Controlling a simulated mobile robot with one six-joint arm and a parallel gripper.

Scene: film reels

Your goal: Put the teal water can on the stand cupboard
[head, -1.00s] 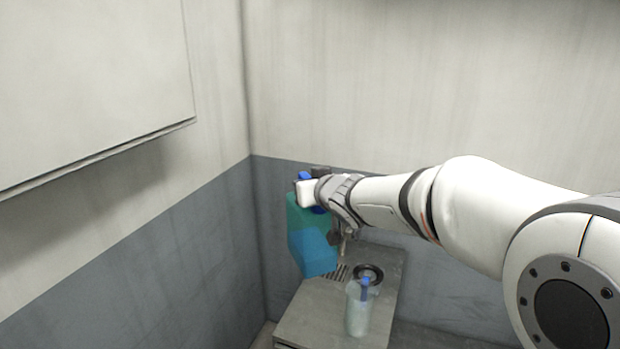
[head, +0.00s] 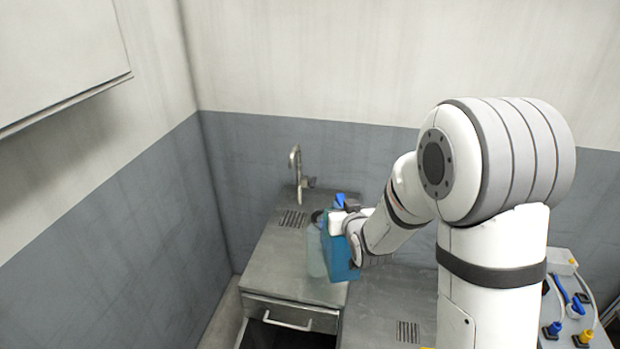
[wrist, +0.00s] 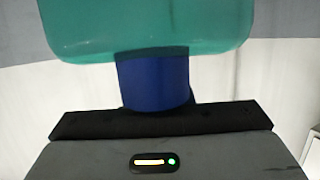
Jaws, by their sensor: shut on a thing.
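The teal water can (head: 342,262) hangs in my gripper (head: 342,224), which is shut on its blue neck, near the right edge of a grey cupboard top (head: 275,265). In the wrist view the teal can body (wrist: 150,28) fills the upper part, and its blue neck (wrist: 153,80) meets the dark gripper edge (wrist: 150,122). In the head view the can overlaps the cupboard edge; I cannot tell whether its base touches anything. Which unit is the stand cupboard is not labelled.
A pale clear bottle (head: 315,258) stands on the cupboard top, just left of the can. A tap (head: 297,165) rises behind it. A drawer front (head: 290,314) has a dark opening below. A lower grey surface (head: 385,300) lies right; cables and plugs (head: 575,305) sit far right.

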